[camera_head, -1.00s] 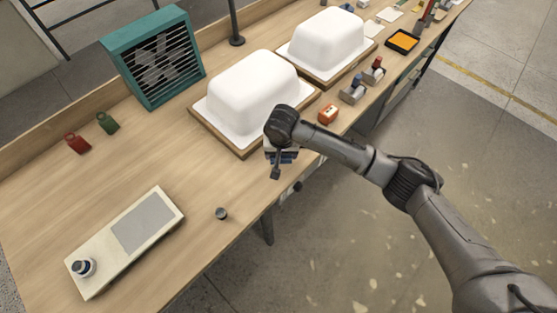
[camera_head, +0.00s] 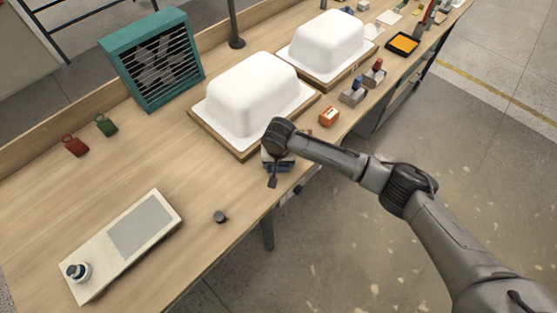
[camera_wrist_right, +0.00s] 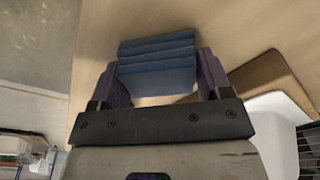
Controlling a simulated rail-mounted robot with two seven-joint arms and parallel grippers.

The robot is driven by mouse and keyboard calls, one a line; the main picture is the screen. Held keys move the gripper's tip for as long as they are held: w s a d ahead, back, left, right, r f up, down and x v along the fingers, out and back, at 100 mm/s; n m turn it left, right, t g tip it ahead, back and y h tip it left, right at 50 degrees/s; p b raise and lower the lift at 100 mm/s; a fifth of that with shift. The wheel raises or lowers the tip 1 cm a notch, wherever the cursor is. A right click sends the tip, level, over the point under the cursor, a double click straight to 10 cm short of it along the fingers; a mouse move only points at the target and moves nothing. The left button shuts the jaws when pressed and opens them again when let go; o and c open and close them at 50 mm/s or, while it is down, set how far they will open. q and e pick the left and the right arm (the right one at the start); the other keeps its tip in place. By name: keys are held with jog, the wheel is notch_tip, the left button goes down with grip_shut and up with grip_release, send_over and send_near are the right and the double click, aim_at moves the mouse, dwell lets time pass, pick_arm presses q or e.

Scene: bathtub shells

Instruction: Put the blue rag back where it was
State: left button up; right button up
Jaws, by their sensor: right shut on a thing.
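The folded blue rag (camera_wrist_right: 157,66) is held between the two fingers of my right gripper (camera_wrist_right: 160,78) in the right wrist view. It shows as several stacked blue layers over the wooden bench top. In the head view my right gripper (camera_head: 277,163) is beside the front edge of the workbench, just in front of the nearer white tub shell's board. Only a little of the rag (camera_head: 284,167) shows there, below the wrist. I cannot tell whether the rag touches the bench. My left gripper is not in view.
The nearer white tub shell (camera_head: 252,88) stands on a wooden board close behind the gripper. A small dark knob (camera_head: 220,217) and a beige panel (camera_head: 125,240) lie to the left. The bench between them is clear.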

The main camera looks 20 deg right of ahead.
jog(key=o, duration=0.9)
jog(key=shift+s+a+r+p, duration=0.15)
jog(key=shift+r+p, duration=0.35)
jog(key=shift+r, duration=1.55)
jog(key=shift+s+a+r+p, duration=0.1)
jog(key=shift+s+r+p, duration=0.3)
jog(key=shift+r, duration=1.6)
jog(key=shift+s+a+r+p, duration=0.1)
jog(key=shift+r+p, duration=0.45)
jog(key=shift+r, duration=1.5)
